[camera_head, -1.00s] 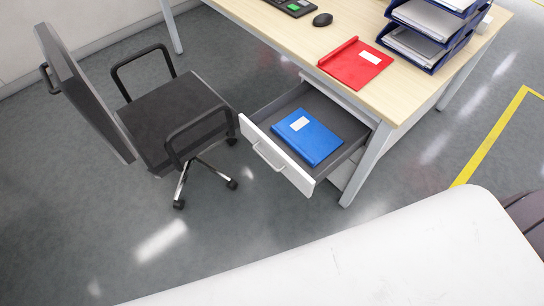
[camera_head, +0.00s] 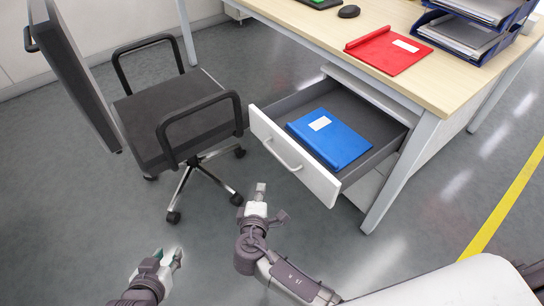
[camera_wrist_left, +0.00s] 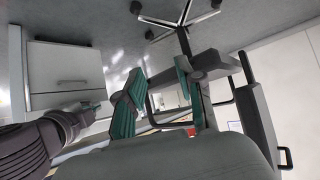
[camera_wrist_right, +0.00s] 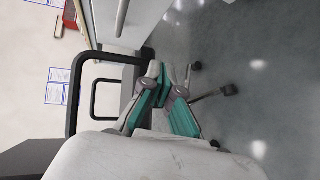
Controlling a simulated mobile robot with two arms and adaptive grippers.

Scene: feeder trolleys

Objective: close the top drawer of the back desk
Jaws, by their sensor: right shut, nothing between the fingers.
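The top drawer (camera_head: 297,165) of the desk is pulled out, with a white front, a bar handle (camera_head: 282,153) and a blue binder (camera_head: 330,138) inside. My right gripper (camera_head: 259,190) is shut and empty, in front of and just below the drawer front, apart from it. In the right wrist view its fingertips (camera_wrist_right: 157,72) are together, with a white panel and handle (camera_wrist_right: 122,18) near the top. My left gripper (camera_head: 172,260) is lower left, away from the drawer. Its fingers (camera_wrist_left: 163,95) are apart and empty in the left wrist view.
A black office chair (camera_head: 170,120) stands left of the drawer, its wheeled base close to my grippers. The desk top (camera_head: 440,85) holds a red binder (camera_head: 389,50), blue trays (camera_head: 470,38) and a mouse (camera_head: 349,11). A desk leg (camera_head: 400,175) stands right of the drawer.

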